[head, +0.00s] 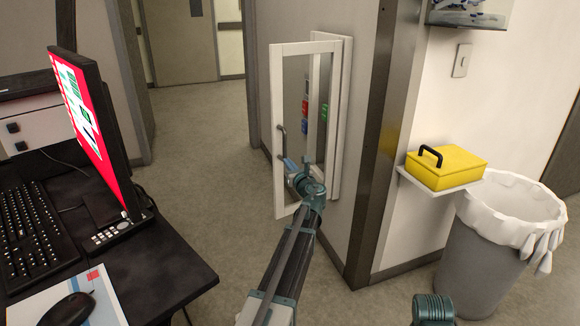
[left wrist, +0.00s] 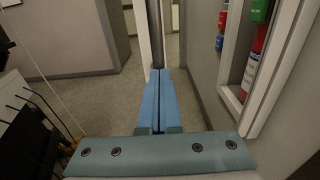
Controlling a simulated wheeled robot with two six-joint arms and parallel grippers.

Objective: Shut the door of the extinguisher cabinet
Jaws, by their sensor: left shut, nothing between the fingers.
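The extinguisher cabinet (head: 343,110) is on the wall corner, and its white-framed glass door (head: 306,47) stands open, swung out from it. The door's dark handle (head: 281,140) is on its left side. My left gripper (head: 290,166) is shut and empty, just below the handle at the door's left edge; I cannot tell whether it touches. In the left wrist view the blue fingers (left wrist: 158,98) point at the door (left wrist: 143,42), seen nearly edge-on. The open cabinet (left wrist: 236,98) is at right with a red extinguisher (left wrist: 257,62) inside. My right gripper is out of view.
A desk (head: 165,272) with a monitor (head: 95,125) and keyboard (head: 35,235) stands at left. At right are a yellow box (head: 450,172) on a small shelf and a lined bin (head: 475,260). The floor left of the door is clear.

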